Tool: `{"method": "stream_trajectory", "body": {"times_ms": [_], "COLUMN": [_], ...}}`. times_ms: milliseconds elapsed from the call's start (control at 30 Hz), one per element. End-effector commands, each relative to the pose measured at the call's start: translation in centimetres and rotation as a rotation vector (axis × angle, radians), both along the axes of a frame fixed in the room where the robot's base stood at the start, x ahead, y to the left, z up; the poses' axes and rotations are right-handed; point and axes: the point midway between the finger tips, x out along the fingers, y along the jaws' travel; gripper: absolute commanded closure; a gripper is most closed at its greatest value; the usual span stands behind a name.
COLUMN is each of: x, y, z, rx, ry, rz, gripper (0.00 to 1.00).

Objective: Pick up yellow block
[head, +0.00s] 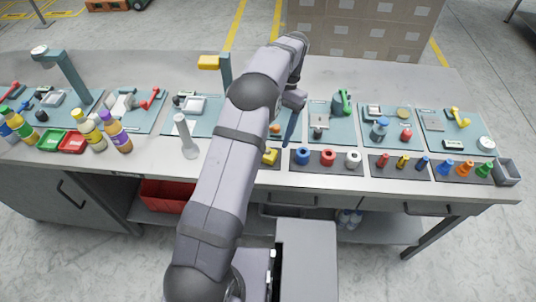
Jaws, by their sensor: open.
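A small yellow block (270,156) sits at the left end of a dark mat near the front edge of the bench, just right of my forearm. My arm partly hides the mat's left end. My gripper (289,138) hangs from the wrist, pointing down, a little behind and right of the yellow block. It is open, seen edge-on as a dark blue shape, and the gap between its fingers is hard to make out. I see nothing held in it, and the yellow block appears apart from it.
Bottles (115,132) and trays (71,142) fill the left side.

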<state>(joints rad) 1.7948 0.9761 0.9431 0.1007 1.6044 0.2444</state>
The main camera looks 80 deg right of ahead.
Motion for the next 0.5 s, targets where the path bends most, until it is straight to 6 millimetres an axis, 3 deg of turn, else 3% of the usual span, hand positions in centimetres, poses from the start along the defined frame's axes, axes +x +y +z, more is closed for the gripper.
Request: {"method": "stream_trajectory", "body": {"times_ms": [300,500], "x": [0.2,0.5], "y": [0.2,0.9], "z": [-0.6,-2.4], "rx": [0.000,0.003], "ry": [0.000,-0.001], "rz": [0.002,0.001], "gripper": [0.35,0.35]}}
